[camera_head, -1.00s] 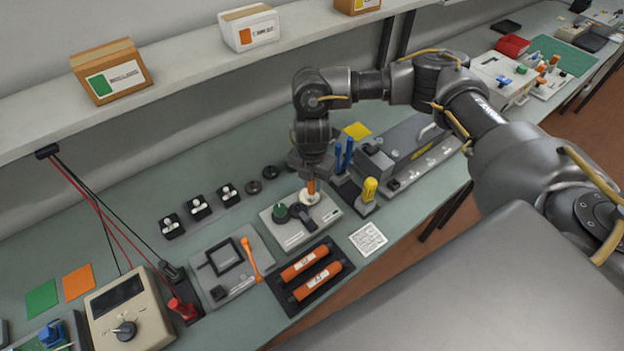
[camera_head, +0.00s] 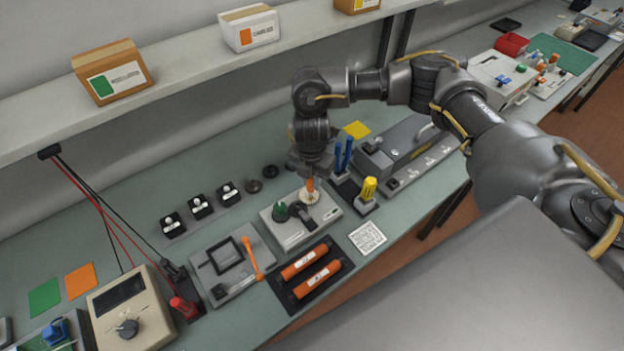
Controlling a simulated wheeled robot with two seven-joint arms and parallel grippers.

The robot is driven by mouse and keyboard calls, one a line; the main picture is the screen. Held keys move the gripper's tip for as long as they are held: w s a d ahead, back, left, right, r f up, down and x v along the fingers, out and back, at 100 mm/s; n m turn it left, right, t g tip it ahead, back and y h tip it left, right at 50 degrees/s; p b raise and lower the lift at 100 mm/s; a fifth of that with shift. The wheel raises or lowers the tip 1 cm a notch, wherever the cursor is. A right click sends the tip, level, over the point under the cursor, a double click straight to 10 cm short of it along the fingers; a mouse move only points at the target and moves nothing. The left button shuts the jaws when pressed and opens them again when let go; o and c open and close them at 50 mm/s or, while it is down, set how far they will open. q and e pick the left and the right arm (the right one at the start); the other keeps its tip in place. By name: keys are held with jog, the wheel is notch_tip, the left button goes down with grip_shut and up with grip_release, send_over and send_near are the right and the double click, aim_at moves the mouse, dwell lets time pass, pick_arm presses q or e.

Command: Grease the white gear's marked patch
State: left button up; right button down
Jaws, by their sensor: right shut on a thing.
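The white gear (camera_head: 309,198) sits on a light grey block (camera_head: 291,233) on the bench, next to a green gear (camera_head: 281,212) and a dark part. My right gripper (camera_head: 311,176) points down over the white gear, shut on an orange-handled tool (camera_head: 310,185). The tool's lower end meets or nearly meets the gear; I cannot tell whether it touches. The marked patch is too small to make out, or is hidden by the tool. My left gripper is not in view.
Two orange toner cartridges (camera_head: 317,280) lie in a dark tray in front. Blue-handled tools (camera_head: 343,155) and a yellow one (camera_head: 369,189) stand to the right, near a long grey machine (camera_head: 408,150). Three small black holders (camera_head: 200,207) stand at the left.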

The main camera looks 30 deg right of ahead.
jog(key=shift+s+r+p, duration=0.1)
jog(key=shift+s+p, duration=0.1)
jog(key=shift+p, duration=0.25)
jog(key=shift+s, duration=0.1)
jog(key=shift+w, duration=0.45)
notch_tip(320, 180, up, 5)
jog(key=p, duration=0.5)
jog(key=shift+r+p, duration=0.9)
jog(key=shift+r, duration=0.05)
